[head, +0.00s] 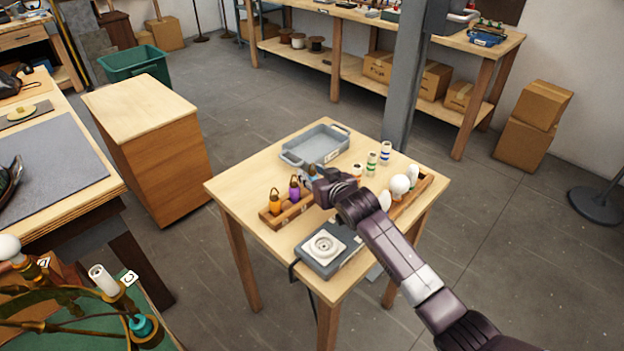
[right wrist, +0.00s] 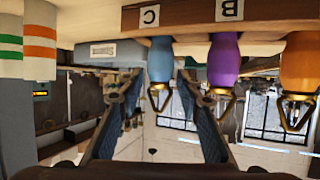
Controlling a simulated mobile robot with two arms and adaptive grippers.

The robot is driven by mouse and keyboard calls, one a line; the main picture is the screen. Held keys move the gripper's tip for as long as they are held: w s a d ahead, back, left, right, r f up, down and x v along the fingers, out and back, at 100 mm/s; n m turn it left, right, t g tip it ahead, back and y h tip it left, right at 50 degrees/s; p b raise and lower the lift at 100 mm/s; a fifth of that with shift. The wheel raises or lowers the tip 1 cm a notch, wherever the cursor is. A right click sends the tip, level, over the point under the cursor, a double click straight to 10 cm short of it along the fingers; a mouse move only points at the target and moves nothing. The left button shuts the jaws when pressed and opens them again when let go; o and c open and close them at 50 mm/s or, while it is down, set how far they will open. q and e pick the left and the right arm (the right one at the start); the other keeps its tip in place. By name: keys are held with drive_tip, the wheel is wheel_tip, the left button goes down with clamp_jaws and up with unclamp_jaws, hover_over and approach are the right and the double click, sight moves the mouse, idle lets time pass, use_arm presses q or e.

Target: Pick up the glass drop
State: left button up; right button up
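Three glass drops with wire loops stand in a wooden rack (head: 289,217): an orange one (head: 275,202), a purple one (head: 294,189) and a blue one (head: 311,172). The right wrist view is upside down and shows the blue drop (right wrist: 160,62) by label C, the purple drop (right wrist: 224,60) by label B and the orange drop (right wrist: 301,60). My right gripper (right wrist: 158,82) is open, its fingers on either side of the blue drop, with gaps showing. In the head view the right gripper (head: 317,179) partly covers the blue drop. My left gripper is not in view.
On the small table are a grey tray (head: 316,145), a socket device (head: 328,247), striped cylinders (head: 371,164) and white bulbs (head: 400,185) at a wooden holder. A grey post (head: 402,85) stands behind the table. A brass lamp (head: 75,305) is at lower left.

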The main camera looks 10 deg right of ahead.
drive_tip(key=shift+w+f, duration=0.1)
drive_tip(key=shift+w, duration=0.2)
drive_tip(key=c, duration=0.9)
